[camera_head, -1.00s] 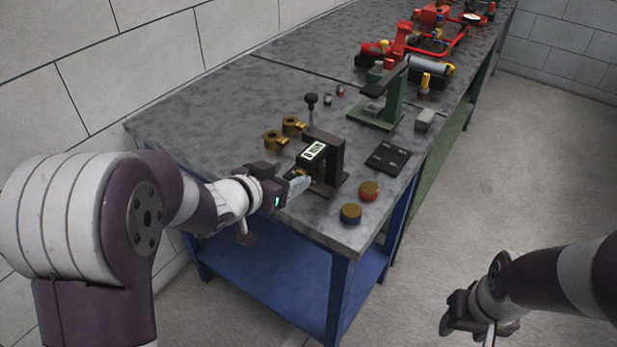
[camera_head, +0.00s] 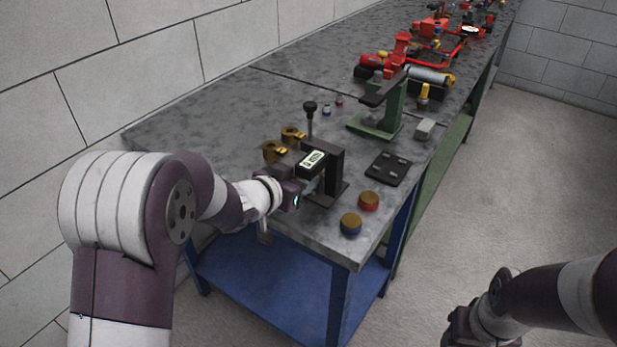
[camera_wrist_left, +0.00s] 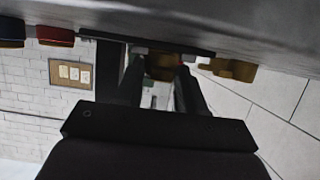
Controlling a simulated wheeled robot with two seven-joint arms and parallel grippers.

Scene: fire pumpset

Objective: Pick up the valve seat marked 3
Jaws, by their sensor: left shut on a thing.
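My left gripper (camera_head: 312,185) is at the black bench fixture (camera_head: 336,170), its fingers partly hidden under the fixture's lit display (camera_head: 313,160). In the left wrist view, the left fingers (camera_wrist_left: 162,85) are shut on a brass-coloured piece (camera_wrist_left: 162,66). No number 3 is readable on it, and I cannot tell whether it still rests on the fixture. Two more brass pieces stand behind the gripper, one nearer (camera_head: 274,152) and one farther (camera_head: 292,137). My right gripper (camera_head: 466,332) hangs off the bench at the lower right, cut by the frame edge; its fingers are unclear.
A blue-ringed disc (camera_head: 351,224) and a red-ringed disc (camera_head: 368,201) lie near the front edge. A dark slotted plate (camera_head: 388,169) and a green stand (camera_head: 376,124) are to the right. A black-knobbed rod (camera_head: 310,120) stands behind. The bench's left part is clear.

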